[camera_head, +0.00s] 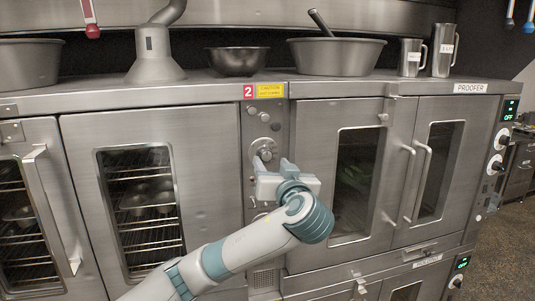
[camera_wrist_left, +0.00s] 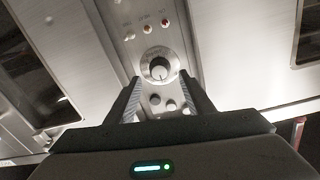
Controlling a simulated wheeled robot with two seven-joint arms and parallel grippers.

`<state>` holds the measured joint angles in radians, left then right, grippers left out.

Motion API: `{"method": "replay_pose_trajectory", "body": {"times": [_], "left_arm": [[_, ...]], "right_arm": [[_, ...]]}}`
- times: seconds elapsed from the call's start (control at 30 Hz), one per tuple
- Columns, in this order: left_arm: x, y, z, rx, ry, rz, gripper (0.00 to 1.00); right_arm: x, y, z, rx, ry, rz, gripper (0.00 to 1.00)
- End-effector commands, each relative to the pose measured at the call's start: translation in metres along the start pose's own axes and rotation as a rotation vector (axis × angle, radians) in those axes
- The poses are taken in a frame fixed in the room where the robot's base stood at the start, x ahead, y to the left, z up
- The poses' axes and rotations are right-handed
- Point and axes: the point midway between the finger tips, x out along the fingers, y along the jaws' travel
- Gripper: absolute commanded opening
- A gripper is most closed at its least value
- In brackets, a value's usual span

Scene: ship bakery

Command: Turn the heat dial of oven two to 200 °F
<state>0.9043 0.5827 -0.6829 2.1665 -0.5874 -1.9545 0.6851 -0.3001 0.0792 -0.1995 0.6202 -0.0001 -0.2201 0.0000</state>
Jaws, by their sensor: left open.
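The heat dial (camera_head: 264,146) is a round metal knob with a ringed scale on oven two's narrow control panel, below the red "2" label (camera_head: 248,91). In the left wrist view the dial (camera_wrist_left: 158,68) shows a light centre knob in a dark ring; its setting is too small to read. My left gripper (camera_head: 271,163) is open just in front of the panel. In the left wrist view its two fingers (camera_wrist_left: 158,78) stand on either side below the dial, and I see no contact. My right gripper is not in view.
Indicator lights (camera_wrist_left: 147,27) sit above the dial and small knobs (camera_wrist_left: 162,102) below it. Oven doors with handles flank the panel, the left oven door (camera_head: 140,200) and the proofer door (camera_head: 350,185). Bowls (camera_head: 236,61) and metal jugs (camera_head: 443,50) stand on top.

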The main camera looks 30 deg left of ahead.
Motion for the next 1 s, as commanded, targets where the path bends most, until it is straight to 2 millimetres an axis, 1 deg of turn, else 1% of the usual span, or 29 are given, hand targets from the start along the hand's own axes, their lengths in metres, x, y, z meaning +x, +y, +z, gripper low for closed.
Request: {"method": "replay_pose_trajectory", "body": {"times": [0.03,0.2,0.3,0.5,0.77,0.8,0.87,0.9,0.93,1.0], "left_arm": [[0.01,-0.002,-0.004,0.005,-0.002,-0.004,0.48],[0.034,-0.001,-0.004,0.003,-0.001,-0.003,0.48],[0.044,-0.001,-0.002,0.003,-0.001,-0.002,0.48],[0.052,0.0,0.0,0.001,-0.002,0.0,0.48],[0.052,0.0,0.0,0.0,-0.001,0.001,0.48],[0.052,0.0,0.0,0.0,-0.001,0.001,0.38],[0.052,0.0,0.0,0.0,-0.001,0.001,0.24],[0.052,0.0,0.0,0.0,-0.001,0.001,0.15],[0.052,0.0,0.0,0.0,-0.001,0.001,0.07],[0.052,0.0,0.0,0.0,-0.001,0.001,0.07]], "right_arm": [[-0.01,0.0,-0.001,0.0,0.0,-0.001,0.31],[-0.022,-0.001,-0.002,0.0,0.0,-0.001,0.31],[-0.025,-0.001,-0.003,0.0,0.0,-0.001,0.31],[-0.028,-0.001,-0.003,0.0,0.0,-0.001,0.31],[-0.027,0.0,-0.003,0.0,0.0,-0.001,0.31],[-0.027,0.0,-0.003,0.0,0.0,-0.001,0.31],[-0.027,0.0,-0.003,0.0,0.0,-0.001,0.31],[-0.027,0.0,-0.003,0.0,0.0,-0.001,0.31],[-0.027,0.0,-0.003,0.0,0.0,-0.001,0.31],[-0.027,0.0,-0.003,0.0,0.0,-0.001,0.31]]}}
